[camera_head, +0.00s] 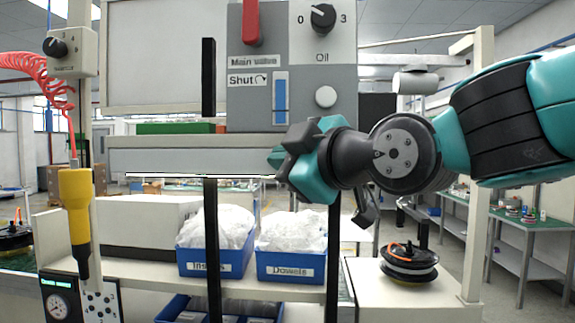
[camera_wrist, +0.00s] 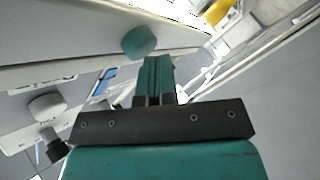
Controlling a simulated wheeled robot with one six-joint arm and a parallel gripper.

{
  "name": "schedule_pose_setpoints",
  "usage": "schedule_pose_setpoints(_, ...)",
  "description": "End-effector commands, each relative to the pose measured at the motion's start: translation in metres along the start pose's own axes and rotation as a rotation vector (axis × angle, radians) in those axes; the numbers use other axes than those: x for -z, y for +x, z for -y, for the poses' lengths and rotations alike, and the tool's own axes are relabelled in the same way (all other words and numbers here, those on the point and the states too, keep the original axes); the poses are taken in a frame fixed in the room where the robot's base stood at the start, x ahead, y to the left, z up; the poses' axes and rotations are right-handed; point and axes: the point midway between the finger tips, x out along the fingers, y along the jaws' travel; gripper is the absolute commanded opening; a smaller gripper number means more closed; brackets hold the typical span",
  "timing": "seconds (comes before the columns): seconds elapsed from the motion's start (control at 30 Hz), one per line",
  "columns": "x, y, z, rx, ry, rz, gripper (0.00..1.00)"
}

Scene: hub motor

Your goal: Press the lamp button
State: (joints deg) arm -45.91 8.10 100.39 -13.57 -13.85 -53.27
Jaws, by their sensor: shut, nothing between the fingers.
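A teal round button (camera_wrist: 138,41) stands out from the face of the long grey lamp bar (camera_wrist: 60,38) in the wrist view; I take it as the lamp button. In the head view the lamp bar (camera_head: 185,156) runs under the grey panel with a bright strip along its lower edge, and the button is hidden behind my gripper. My gripper (camera_head: 284,158) is at the bar's right end, shut and empty. In the wrist view its fingertips (camera_wrist: 156,62) are just below and right of the button. I cannot tell whether they touch it.
The grey panel (camera_head: 250,112) above carries a red lever (camera_head: 251,22), a black dial (camera_head: 323,17) and a white round button (camera_head: 326,96). Blue bins (camera_head: 291,266) sit on the shelf below. A yellow tool (camera_head: 76,205) hangs at left.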

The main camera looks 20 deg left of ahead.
Motion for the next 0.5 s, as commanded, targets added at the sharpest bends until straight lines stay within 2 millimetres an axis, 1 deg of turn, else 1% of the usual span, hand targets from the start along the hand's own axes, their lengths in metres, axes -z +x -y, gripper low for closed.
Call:
schedule_pose_setpoints(0.2,0.010,-0.015,0.014,0.000,-0.001,-0.005,0.00)
schedule_pose_setpoints(0.5,0.026,-0.036,0.028,0.000,-0.001,-0.005,0.00)
